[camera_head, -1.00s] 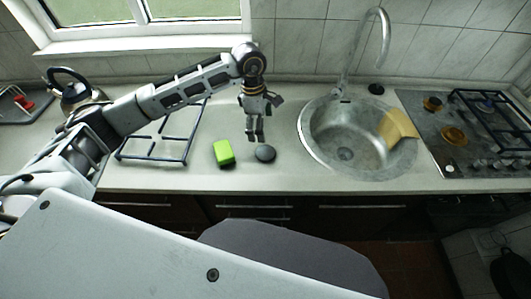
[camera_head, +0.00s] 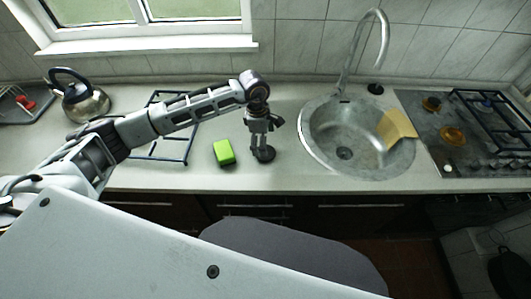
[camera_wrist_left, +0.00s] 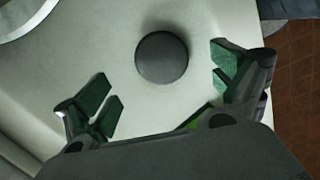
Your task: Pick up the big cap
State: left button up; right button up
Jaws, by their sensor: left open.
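The big cap, a dark grey round disc (camera_wrist_left: 162,57), lies flat on the counter, between the sponge and the sink. In the head view only part of the cap (camera_head: 267,155) shows, as my left gripper (camera_head: 261,150) is right over it. In the left wrist view my left gripper (camera_wrist_left: 165,95) is open, with green-padded fingers spread to either side. The cap sits between and a little beyond the fingertips, and I see no finger touching it. My right gripper is in neither view.
A green sponge (camera_head: 224,152) lies just left of the cap. The steel sink (camera_head: 310,157) is close on the right, with a tall faucet (camera_head: 381,40) behind. A black metal rack (camera_head: 150,157) and a kettle (camera_head: 83,102) stand left. The gas hob (camera_head: 440,160) is far right.

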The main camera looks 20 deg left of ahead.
aim_at(272, 152)
pick_arm(q)
jog(key=shift+f, duration=0.1)
jog(key=shift+s+d+f+p, duration=0.15)
jog(key=shift+f+p, duration=0.35)
jog(key=shift+f, duration=0.35)
jog(key=shift+d+f+p, duration=0.15)
jog(key=shift+f+p, duration=0.15)
jog(key=shift+f, duration=1.35)
jog(key=c, duration=1.2)
